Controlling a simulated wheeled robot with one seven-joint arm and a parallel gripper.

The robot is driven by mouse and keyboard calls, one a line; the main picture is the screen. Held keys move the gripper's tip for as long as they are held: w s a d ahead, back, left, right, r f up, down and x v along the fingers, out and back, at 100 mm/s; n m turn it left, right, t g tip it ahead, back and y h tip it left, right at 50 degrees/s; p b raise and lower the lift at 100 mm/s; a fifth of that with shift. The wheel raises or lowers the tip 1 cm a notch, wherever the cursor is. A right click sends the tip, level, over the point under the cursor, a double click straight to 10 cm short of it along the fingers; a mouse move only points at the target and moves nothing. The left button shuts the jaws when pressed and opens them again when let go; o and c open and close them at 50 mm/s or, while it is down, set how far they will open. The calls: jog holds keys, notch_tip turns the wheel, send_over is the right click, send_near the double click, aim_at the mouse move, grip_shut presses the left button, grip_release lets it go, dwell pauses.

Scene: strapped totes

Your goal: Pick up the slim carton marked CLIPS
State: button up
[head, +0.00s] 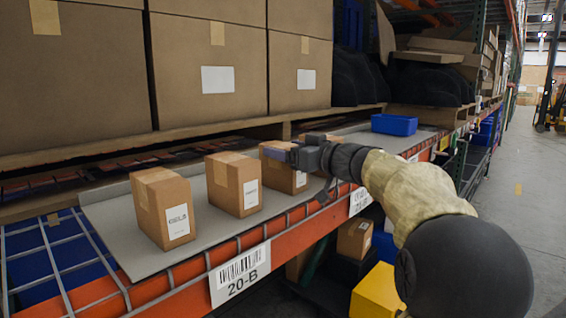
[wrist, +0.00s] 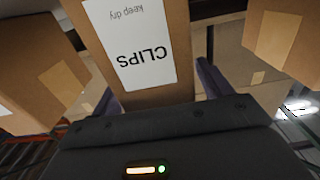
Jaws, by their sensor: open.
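The slim brown carton marked CLIPS (wrist: 150,95) fills the middle of the wrist view, its white label upside down and facing me. My gripper (wrist: 157,95) is open, with one dark finger to each side of the carton's near end; I cannot tell if either touches it. That carton's label is too small to read there.
Two similar cartons, a near one (head: 163,208) and a middle one (head: 234,184), stand on the grey shelf board (head: 120,232). In the wrist view, cartons flank CLIPS at left (wrist: 40,75) and right (wrist: 280,35). Large boxes (head: 210,70) stand behind; a blue bin (head: 394,125) sits farther along.

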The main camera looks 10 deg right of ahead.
jog(key=shift+c, duration=0.2)
jog(key=c, duration=1.2)
jog(key=shift+r, duration=0.15)
jog(key=shift+r+p, duration=4.7)
jog(key=shift+r, duration=9.25)
